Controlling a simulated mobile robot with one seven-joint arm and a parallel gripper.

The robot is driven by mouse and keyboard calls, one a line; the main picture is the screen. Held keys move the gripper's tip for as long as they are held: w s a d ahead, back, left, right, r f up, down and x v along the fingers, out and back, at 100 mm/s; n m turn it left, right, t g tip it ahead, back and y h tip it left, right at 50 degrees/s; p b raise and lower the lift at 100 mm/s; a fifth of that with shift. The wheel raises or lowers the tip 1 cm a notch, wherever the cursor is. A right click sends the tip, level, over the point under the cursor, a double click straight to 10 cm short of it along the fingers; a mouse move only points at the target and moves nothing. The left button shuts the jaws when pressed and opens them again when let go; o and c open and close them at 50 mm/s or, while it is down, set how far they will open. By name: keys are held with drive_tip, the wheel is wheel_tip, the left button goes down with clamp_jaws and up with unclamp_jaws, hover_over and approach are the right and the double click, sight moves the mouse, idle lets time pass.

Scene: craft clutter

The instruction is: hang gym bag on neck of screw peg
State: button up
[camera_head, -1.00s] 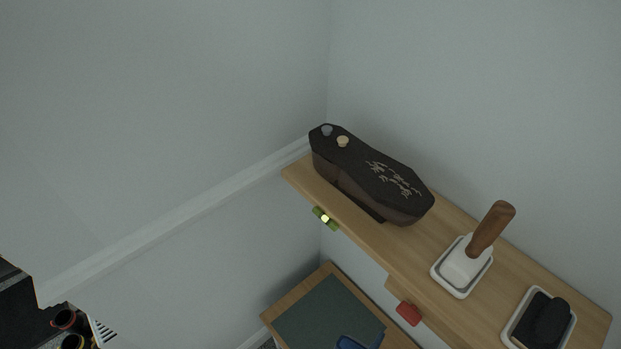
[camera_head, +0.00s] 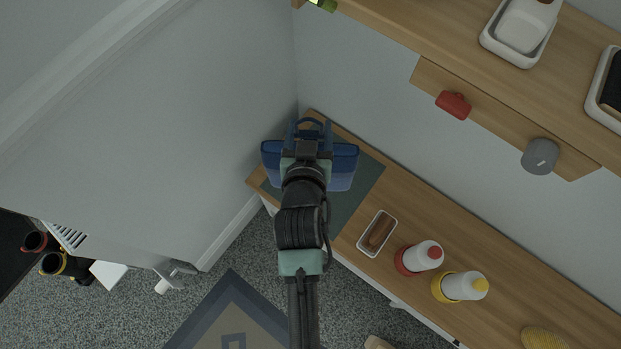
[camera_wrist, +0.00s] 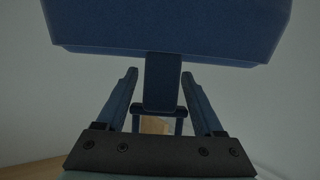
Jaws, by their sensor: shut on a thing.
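The blue gym bag (camera_head: 342,168) is at my gripper (camera_head: 308,138), in front of the wall corner and over the green mat. Its blue loop (camera_head: 309,122) shows just beyond the gripper. In the wrist view the bag (camera_wrist: 180,25) fills the top, and a blue strap (camera_wrist: 161,82) runs down between the fingers of my gripper (camera_wrist: 160,76), which is shut on it. A red peg (camera_head: 453,105) and a grey round peg (camera_head: 540,155) stick out from a wooden rail under the shelf. I cannot tell which one is the screw peg. My gripper hides part of the bag.
The wooden shelf (camera_head: 440,40) overhangs the rail, with white dishes on it. The wall (camera_head: 215,130) is close on the left.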

drive_tip(key=w+f+m+h+b, duration=0.2)
drive_tip(key=w+f+b, duration=0.6)
drive_tip(key=b, duration=0.9)
drive_tip(key=shift+d+f, duration=0.4)
drive_tip(key=shift+f, duration=0.55)
drive_tip(key=shift+h, duration=0.3)
wheel_tip(320, 180, down, 10)
drive_tip(key=b, duration=0.3)
drive_tip(key=shift+r, duration=0.25)
drive_tip(key=shift+f+b, duration=0.15)
drive_tip(key=shift+b, duration=0.2)
drive_tip(key=o, duration=1.5)
drive_tip(key=shift+s, duration=0.1)
